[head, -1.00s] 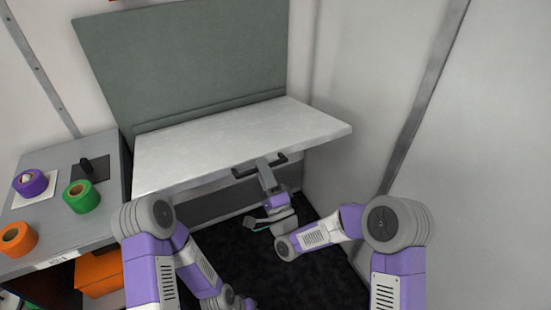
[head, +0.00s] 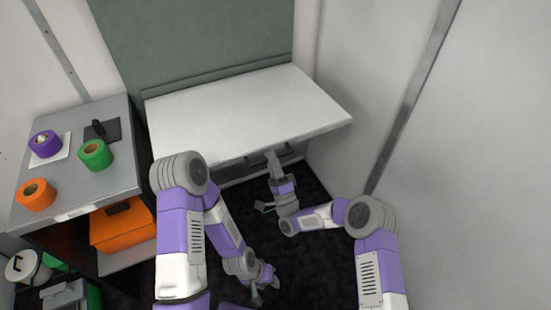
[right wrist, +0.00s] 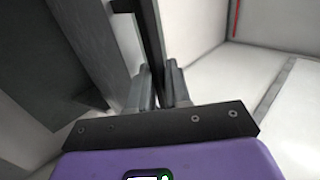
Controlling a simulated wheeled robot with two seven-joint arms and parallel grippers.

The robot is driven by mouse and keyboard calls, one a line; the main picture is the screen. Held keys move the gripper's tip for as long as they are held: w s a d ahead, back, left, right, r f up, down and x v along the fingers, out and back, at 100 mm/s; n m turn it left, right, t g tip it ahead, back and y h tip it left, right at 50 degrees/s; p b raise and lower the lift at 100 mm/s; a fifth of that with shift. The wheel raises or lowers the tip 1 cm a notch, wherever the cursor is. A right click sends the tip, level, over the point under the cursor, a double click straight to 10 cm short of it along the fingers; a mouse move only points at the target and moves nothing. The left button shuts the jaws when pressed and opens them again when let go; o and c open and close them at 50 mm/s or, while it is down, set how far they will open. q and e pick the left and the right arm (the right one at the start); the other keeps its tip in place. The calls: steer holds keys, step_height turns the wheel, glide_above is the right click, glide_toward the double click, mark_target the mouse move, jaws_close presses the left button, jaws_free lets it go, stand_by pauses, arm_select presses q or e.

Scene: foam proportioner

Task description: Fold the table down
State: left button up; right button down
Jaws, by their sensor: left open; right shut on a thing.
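The table (head: 245,112) is a white panel joined along its back edge to the grey-green wall panel. It stands out from the wall, and its front edge looks slightly lower than its back. My right gripper (head: 273,161) is under the front edge, shut on a dark bar-like handle (head: 290,157) there, partly hidden by the table. In the right wrist view the fingers (right wrist: 166,90) close around a dark bar (right wrist: 153,40), with the grey table underside (right wrist: 35,60) at left. My left gripper (head: 265,291) is open and empty, low over the dark floor.
A grey cabinet (head: 80,195) stands left of the table with purple (head: 45,143), green (head: 95,155) and orange (head: 36,194) tape rolls on top. An orange box (head: 122,225) sits on its shelf. A pale wall (head: 460,170) closes the right side. The dark floor (head: 310,260) is clear.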

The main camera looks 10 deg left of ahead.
steer(key=shift+w+r, duration=0.1)
steer(key=c, duration=1.5)
jaws_free()
steer(key=o, duration=0.3)
steer(key=shift+w+a, duration=0.2)
steer(key=shift+o, duration=0.2)
steer(key=shift+s+f, duration=0.1)
steer(key=shift+f, duration=0.1)
steer(key=p+v, duration=0.1)
steer(key=v, duration=0.6)
steer(key=shift+s+d+f, duration=0.15)
steer(key=shift+f, duration=0.05)
